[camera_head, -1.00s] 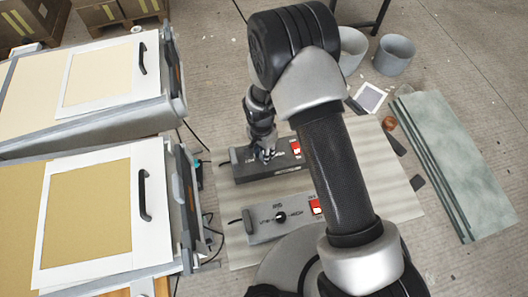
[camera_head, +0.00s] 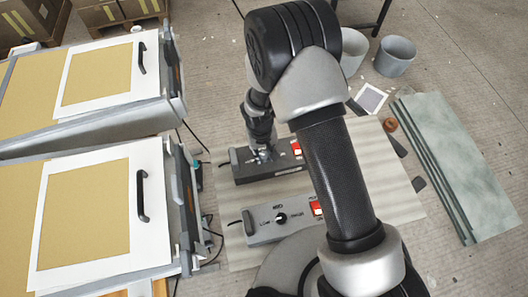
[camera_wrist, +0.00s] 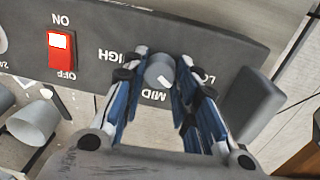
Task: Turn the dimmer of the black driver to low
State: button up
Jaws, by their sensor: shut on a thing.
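The black driver (camera_head: 250,175) is a long dark box on the pale mat; its top also fills the upper part of the wrist view (camera_wrist: 225,52). It has a red rocker switch (camera_wrist: 61,50) marked ON and OFF. Its round grey dimmer knob (camera_wrist: 160,70) has HIGH, MID and LOW printed around it. The knob's white mark is on the side near MID; fine angle is hard to tell. My gripper (camera_wrist: 162,76) is shut on the knob, a fingertip on each side. In the head view, my gripper (camera_head: 263,157) is over the driver and hides the knob.
A lighter grey driver (camera_head: 262,235) with its own dimmer and red switch lies in front on the same mat (camera_head: 395,190). Framed panels with black handles (camera_head: 143,196) stand at left. Grey buckets (camera_head: 396,56) stand behind, and greenish boards (camera_head: 460,165) lie at right.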

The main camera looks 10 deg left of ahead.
aim_at(263, 157)
jog(key=n+p, duration=0.1)
jog(key=n, duration=0.5)
jog(key=shift+n, duration=0.3)
dwell(0.5)
jog(key=o, duration=1.1)
jog(key=shift+r, duration=0.1)
jog(key=r, duration=1.2)
jog(key=shift+s+a, duration=0.2)
jog(key=shift+s, duration=0.2)
jog(key=shift+f, duration=0.1)
